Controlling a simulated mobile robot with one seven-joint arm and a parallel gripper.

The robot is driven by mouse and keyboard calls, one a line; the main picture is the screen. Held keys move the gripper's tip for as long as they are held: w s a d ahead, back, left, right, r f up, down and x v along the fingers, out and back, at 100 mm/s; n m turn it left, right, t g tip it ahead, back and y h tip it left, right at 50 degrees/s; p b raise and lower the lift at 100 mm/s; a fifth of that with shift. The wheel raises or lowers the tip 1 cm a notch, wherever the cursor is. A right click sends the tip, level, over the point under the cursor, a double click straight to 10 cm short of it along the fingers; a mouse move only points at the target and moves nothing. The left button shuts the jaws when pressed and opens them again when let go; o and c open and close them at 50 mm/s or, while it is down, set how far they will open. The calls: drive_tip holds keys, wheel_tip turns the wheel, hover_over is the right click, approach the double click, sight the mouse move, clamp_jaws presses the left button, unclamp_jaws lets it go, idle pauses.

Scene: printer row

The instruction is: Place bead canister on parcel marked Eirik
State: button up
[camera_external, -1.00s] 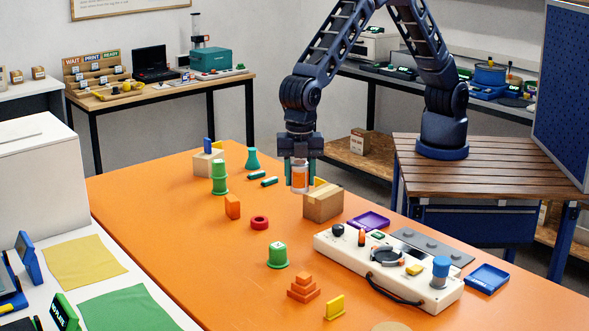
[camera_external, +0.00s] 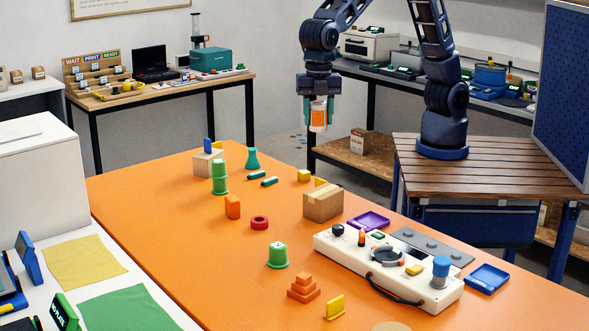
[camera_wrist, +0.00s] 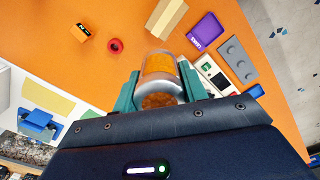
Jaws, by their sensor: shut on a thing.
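The bead canister (camera_external: 318,115) is a clear jar with a white lid or rim and an orange label or contents. My gripper (camera_external: 319,112) is shut on it and holds it well above the table, roughly upright. In the wrist view the canister (camera_wrist: 160,68) sits between the teal fingers of my gripper (camera_wrist: 158,88). A cardboard parcel (camera_external: 323,206) with a yellow tab behind it stands on the orange table below the canister. It also shows in the wrist view (camera_wrist: 167,18). A second parcel (camera_external: 207,166) with a blue tab stands at the far left. I cannot read a name on either parcel.
Near the first parcel are a yellow block (camera_external: 304,175), a purple tray (camera_external: 369,221) and a white control panel (camera_external: 390,268). A red ring (camera_external: 259,222), an orange block (camera_external: 233,207) and green pieces (camera_external: 219,178) stand to the left. Bare orange table lies between them.

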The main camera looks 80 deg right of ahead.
sight(324, 191)
drive_tip(key=s+d+r, duration=0.1)
drive_tip(key=s+d, duration=0.1)
drive_tip(key=d, duration=0.2)
drive_tip(key=f, duration=1.9)
drive_tip(key=shift+w+a+f, duration=0.15)
drive_tip(key=shift+a+f, duration=0.1)
drive_tip(key=shift+f, duration=0.1)
drive_tip(key=o, duration=1)
drive_tip(key=shift+c, duration=0.2)
drive_tip(key=shift+o, duration=0.2)
